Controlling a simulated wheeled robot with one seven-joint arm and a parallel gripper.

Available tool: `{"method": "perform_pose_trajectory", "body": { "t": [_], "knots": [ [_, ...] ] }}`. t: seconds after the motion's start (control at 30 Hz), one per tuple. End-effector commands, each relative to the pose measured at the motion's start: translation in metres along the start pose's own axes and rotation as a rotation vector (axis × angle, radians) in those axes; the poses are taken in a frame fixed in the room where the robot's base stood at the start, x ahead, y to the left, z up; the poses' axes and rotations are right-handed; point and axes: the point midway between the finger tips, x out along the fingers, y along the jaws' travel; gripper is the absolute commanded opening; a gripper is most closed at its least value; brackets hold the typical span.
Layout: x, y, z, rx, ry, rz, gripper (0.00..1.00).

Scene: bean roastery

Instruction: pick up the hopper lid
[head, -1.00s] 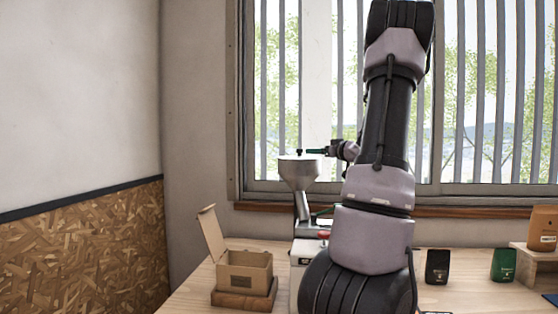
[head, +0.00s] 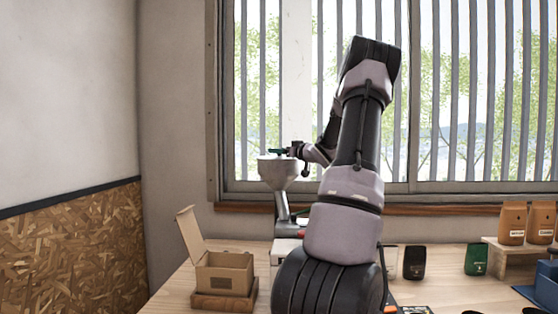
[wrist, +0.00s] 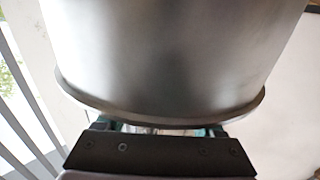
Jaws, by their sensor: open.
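The steel hopper (head: 284,172) stands on the grinder at the back of the counter, left of my arm. The lid on its top shows only as a thin edge in the head view; its knob cannot be made out behind my fingers. My gripper (head: 276,151) is open, reaching in from the right just above the hopper top, with its green fingers at the knob's place. In the wrist view the hopper wall (wrist: 160,60) fills most of the picture. Its rim hides most of my gripper (wrist: 163,130) and whatever is between the fingers.
An open cardboard box (head: 225,273) on a wooden base stands left of the grinder. A black bag (head: 414,262) and a green bag (head: 476,259) stand to the right, near a wooden riser (head: 515,252) with brown bags. The barred window is behind.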

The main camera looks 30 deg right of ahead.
Motion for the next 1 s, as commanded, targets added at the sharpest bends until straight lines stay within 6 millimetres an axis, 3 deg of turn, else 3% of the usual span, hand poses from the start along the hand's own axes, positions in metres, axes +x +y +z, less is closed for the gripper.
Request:
{"method": "perform_pose_trajectory", "body": {
  "t": [0.3, 0.4, 0.5, 0.83, 1.0],
  "knots": [
    [0.006, 0.000, 0.000, 0.000, 0.000, 0.001, 0.69],
    [0.006, 0.000, 0.000, 0.000, 0.000, 0.001, 0.31],
    [0.006, 0.000, 0.000, 0.000, 0.000, 0.001, 0.00],
    [0.006, 0.000, -0.004, -0.002, 0.001, 0.001, 0.00],
    [0.006, 0.000, -0.028, -0.005, 0.002, 0.002, 0.00]
  ]
}}
